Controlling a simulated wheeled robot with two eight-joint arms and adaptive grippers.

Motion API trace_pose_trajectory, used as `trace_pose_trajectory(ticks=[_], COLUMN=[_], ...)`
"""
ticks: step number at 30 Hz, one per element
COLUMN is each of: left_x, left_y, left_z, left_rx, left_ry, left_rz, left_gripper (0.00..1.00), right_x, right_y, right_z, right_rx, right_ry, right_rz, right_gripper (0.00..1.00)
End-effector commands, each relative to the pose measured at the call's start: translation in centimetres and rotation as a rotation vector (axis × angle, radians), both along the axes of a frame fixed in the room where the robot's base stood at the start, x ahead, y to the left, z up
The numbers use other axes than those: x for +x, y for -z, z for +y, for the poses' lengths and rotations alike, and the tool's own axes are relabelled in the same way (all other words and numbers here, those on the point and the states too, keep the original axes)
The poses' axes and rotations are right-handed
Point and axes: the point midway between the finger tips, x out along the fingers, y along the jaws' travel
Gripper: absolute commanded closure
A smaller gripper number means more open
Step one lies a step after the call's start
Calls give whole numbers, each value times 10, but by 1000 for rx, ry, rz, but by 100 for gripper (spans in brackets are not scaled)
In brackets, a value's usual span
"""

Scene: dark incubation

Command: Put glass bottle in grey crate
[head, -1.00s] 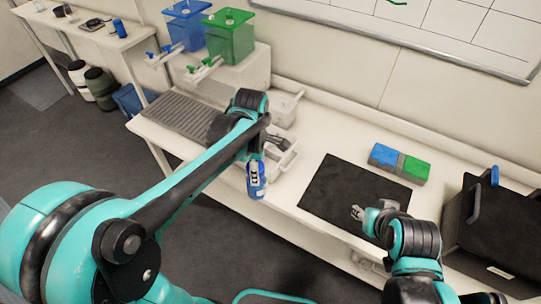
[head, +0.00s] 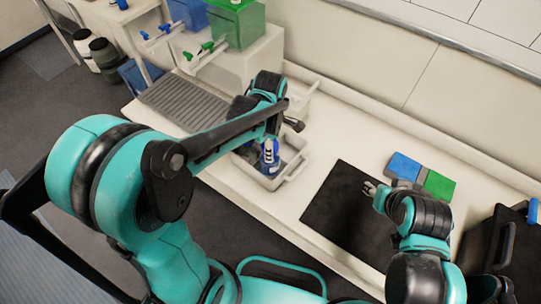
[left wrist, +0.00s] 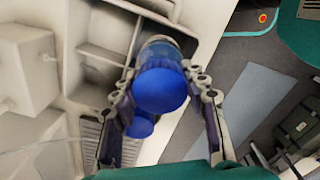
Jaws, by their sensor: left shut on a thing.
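The glass bottle (head: 269,158), with a blue and white body, is roughly upright inside the outline of the grey crate (head: 296,170) in the head view. I cannot tell whether its base touches the crate floor. My left gripper (head: 269,140) is shut on the bottle from above, partly hidden by my arm. In the left wrist view the bottle's round blue top (left wrist: 160,90) sits between the fingers of my left gripper (left wrist: 162,78), beside the crate's compartments (left wrist: 102,60). My right gripper (head: 370,188) is open and empty over the black mat (head: 335,215).
A ribbed drain tray (head: 180,105) lies left of the crate. Blue (head: 405,166) and green (head: 438,186) blocks lie behind the mat. A black box (head: 490,245) stands at the right. The bench between crate and mat is clear.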

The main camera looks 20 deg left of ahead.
Motion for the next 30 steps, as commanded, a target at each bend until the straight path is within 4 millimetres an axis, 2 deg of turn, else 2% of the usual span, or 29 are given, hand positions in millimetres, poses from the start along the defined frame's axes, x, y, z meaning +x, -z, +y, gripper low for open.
trace_pose_trajectory(ticks=[8,19,20,22,30], left_x=[0,0,0,0,0], left_y=[36,40,40,39,39], left_z=[0,0,0,0,0], left_rx=[0,0,0,0,0], left_ry=[0,0,0,0,0], left_rz=[0,0,0,0,0], left_gripper=[100,100,54,36,36], right_x=[0,0,0,0,0], right_y=[13,15,16,15,14], right_z=[0,0,0,0,0], right_rx=[0,0,0,0,0], right_ry=[0,0,0,0,0], right_rz=[0,0,0,0,0], right_gripper=[60,60,60,60,60])
